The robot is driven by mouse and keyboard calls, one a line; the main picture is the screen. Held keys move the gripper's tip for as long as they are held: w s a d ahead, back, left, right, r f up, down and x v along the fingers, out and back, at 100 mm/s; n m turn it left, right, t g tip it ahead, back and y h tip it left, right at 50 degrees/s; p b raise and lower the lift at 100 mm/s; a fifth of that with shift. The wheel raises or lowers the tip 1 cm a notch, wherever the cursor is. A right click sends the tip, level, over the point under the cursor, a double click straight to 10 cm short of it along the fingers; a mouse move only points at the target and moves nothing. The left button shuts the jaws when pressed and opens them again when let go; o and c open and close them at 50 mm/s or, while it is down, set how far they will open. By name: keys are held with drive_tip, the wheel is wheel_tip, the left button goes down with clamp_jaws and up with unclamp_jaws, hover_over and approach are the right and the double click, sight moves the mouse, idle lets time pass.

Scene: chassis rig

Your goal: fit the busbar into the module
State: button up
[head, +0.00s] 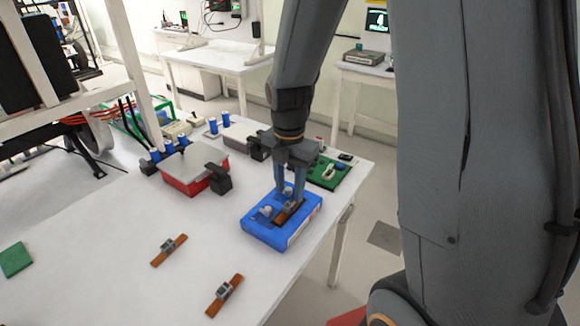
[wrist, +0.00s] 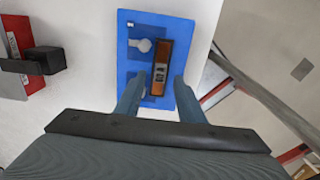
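The blue module (head: 262,233) sits on the white table near its right edge. Pale round terminals show on its top. A copper busbar (head: 286,215) with a small grey block lies on or just over the module; I cannot tell whether it is fully seated. In the wrist view the busbar (wrist: 158,52) runs along the right part of the module (wrist: 132,72), beside a pale terminal. My gripper (head: 290,198) is above the module, fingers pointing down. In the wrist view my gripper (wrist: 161,78) has its fingertips apart on either side of the grey block, with visible gaps.
Two more copper busbars (head: 169,250) (head: 225,295) lie on the table in front. A red-and-grey box (head: 193,172) with black clamps stands left of the module. A green board (head: 328,172) lies behind it, and a green pad (head: 16,260) lies far left. The front-left table is mostly clear.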

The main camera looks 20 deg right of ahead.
sight(289, 203)
wheel_tip(289, 203, up, 8)
drive_tip(key=b, duration=0.2)
drive_tip(key=s+f+m, duration=0.3)
drive_tip(key=s+m, duration=0.1)
drive_tip(key=m, duration=0.8)
drive_tip(key=s+f+m+t, duration=0.1)
drive_tip(key=s+f+m, duration=0.2)
drive_tip(key=m, duration=1)
drive_tip(key=shift+s, duration=1.25)
drive_tip(key=shift+f, duration=0.1)
drive_tip(key=shift+c, duration=0.5)
drive_tip(key=shift+a, duration=0.1)
